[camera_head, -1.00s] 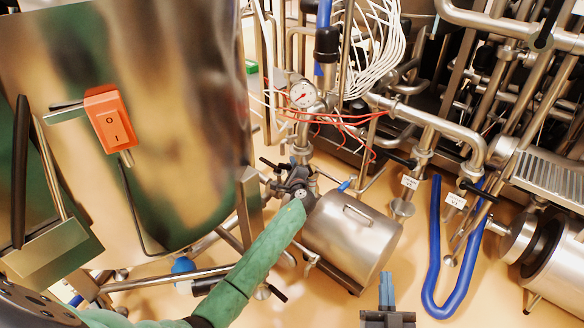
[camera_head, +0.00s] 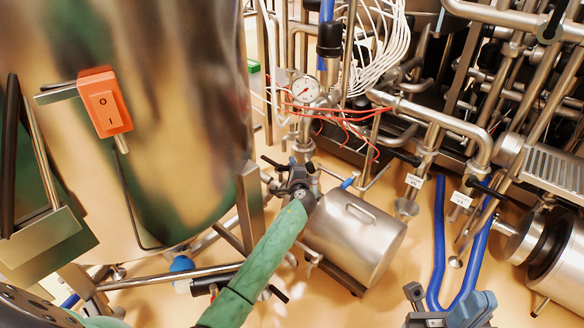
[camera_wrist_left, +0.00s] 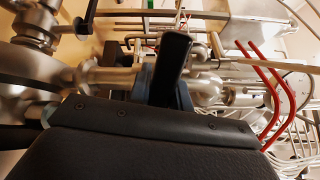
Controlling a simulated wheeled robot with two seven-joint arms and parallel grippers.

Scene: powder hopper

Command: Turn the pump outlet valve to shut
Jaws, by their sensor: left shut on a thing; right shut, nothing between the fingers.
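The steel pump body (camera_head: 352,240) lies on the floor in the middle of the head view, with pipework at its upper left. My left gripper (camera_head: 298,184) reaches in from the lower left, at the fittings beside the pump's left end. In the left wrist view a black valve lever (camera_wrist_left: 171,58) stands up at the fingers, and my left gripper (camera_wrist_left: 160,88) is shut on it. The finger and valve contact is mostly hidden in the head view. My right gripper (camera_head: 448,304) is at the bottom edge of the head view, shut and empty, away from the valve.
A large steel hopper (camera_head: 190,120) with an orange switch box (camera_head: 104,102) fills the left. A round gauge (camera_head: 305,89) and red wires stand above the pump. A blue hose (camera_head: 438,240) loops at right of it. Dense piping (camera_head: 500,110) crowds the upper right.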

